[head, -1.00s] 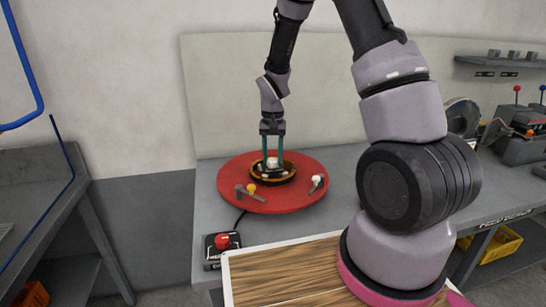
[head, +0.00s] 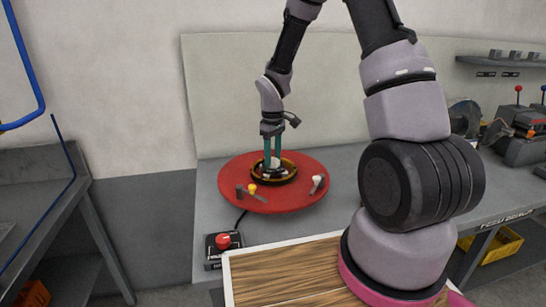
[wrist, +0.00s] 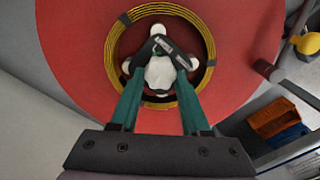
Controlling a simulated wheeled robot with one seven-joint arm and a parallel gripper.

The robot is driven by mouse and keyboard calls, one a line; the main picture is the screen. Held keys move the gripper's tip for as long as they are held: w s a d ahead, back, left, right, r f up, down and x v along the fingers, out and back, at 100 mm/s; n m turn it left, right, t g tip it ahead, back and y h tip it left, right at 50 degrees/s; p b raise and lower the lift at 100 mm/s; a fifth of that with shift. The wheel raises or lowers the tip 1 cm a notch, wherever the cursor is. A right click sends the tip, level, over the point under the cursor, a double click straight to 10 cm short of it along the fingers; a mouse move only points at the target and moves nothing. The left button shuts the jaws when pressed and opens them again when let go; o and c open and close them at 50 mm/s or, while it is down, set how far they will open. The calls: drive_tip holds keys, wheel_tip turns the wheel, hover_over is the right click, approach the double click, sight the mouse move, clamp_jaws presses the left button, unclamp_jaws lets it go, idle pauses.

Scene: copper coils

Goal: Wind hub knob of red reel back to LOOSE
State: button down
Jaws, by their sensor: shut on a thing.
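The red reel (head: 312,198) lies flat on the grey bench, with a ring of copper wire (wrist: 206,52) around its hub. The pale lobed hub knob (wrist: 160,72) sits at the centre of the ring. My gripper (wrist: 160,52) points down from above, its two green fingers shut on the knob. In the head view the fingers (head: 272,160) reach down into the ring and hide part of the knob. Any LOOSE marking is not readable in these views.
A lever with a yellow knob (head: 252,188) and one with a white knob (head: 318,179) stand on or by the reel. A red push button (head: 223,241) is at the bench's front left. A wood-topped surface (head: 285,270) is in front. Machines (head: 520,130) stand at right.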

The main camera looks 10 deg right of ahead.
sight(273, 160)
drive_tip(key=shift+n, duration=2.3)
drive_tip(key=shift+c, duration=1.9)
unclamp_jaws()
wheel_tip(273, 160, up, 11)
drive_tip(key=shift+f, duration=0.1)
